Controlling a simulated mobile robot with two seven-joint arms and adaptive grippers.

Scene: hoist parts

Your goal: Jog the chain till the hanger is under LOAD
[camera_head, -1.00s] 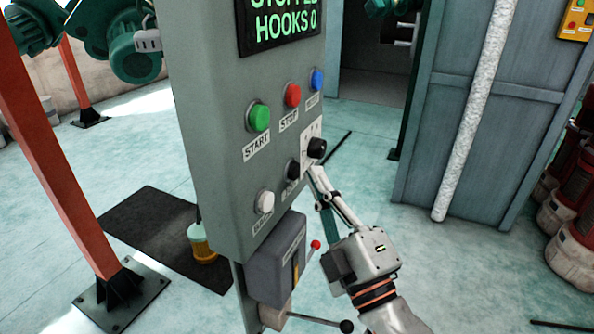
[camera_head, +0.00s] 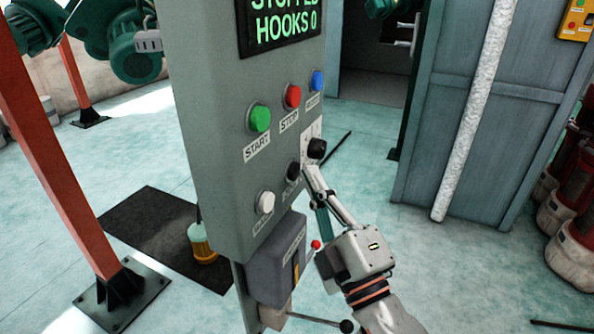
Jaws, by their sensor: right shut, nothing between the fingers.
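A grey control panel (camera_head: 215,150) stands in the middle, with a display (camera_head: 280,22) reading "STOPPED HOOKS 0". It carries a green START button (camera_head: 259,118), a red STOP button (camera_head: 292,96), a blue button (camera_head: 317,80), a white button (camera_head: 265,202) and two black knobs, the upper one (camera_head: 317,148) and the lower one (camera_head: 294,171). My right gripper (camera_head: 309,172) is shut and empty, its tips close beside the lower knob and below the upper one. I cannot tell whether it touches the panel. My left gripper is out of view. No hanger or LOAD sign is visible.
A grey box with a red-tipped lever (camera_head: 315,244) and a black-knobbed rod (camera_head: 346,326) sit below the panel. An orange post (camera_head: 60,160) stands left. A blue-grey cabinet (camera_head: 440,150) is behind right.

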